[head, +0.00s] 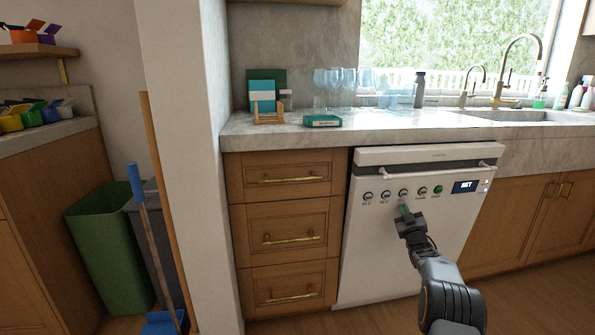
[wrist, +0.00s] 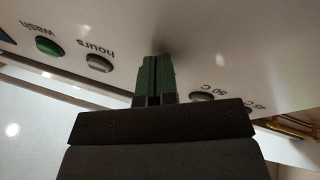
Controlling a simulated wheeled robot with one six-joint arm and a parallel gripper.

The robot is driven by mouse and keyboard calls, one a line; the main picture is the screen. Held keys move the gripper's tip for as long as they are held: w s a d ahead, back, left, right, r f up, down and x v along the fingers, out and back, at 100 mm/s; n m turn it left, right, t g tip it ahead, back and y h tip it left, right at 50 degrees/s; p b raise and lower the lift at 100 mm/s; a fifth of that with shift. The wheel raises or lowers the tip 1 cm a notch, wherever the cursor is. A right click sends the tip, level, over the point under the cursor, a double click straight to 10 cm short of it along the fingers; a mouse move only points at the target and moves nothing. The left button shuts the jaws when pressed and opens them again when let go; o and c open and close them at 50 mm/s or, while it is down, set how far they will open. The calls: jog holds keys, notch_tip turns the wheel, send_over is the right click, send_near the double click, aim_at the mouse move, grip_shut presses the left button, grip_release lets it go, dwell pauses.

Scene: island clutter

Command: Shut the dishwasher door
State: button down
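The white dishwasher door (head: 395,255) stands upright, or nearly so, below the counter. I cannot tell if it is fully flush. Its bar handle (head: 430,167) runs along the top edge, with a row of round buttons and a SET display (head: 466,187) below. My gripper (head: 404,211) is in front of the upper door, just below the buttons. In the wrist view, the green fingers (wrist: 154,78) are together with nothing seen between them. Their tips are at or very close to the white panel (wrist: 225,45); contact is not certain.
Wooden drawers (head: 285,215) stand left of the dishwasher and a sink cabinet (head: 535,215) right. The counter (head: 390,128) above holds glasses, a bottle and a green box (head: 322,121). A wall end, green bin (head: 105,240) and broom are at left.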

aim_at(402, 201)
jog(key=shift+w+a+r+p, duration=0.25)
jog(key=shift+w+r+p, duration=0.15)
jog(key=shift+w+r, duration=0.8)
dwell(1.2)
jog(key=shift+f, duration=0.1)
jog(key=shift+s+d+f+b, duration=0.2)
jog(key=shift+s+f, duration=0.6)
jog(key=shift+s, duration=0.15)
jog(key=shift+s+d+f+b, duration=0.15)
jog(key=shift+s+f+b, duration=0.05)
jog(key=shift+s+f, duration=0.7)
jog(key=shift+r, duration=0.1)
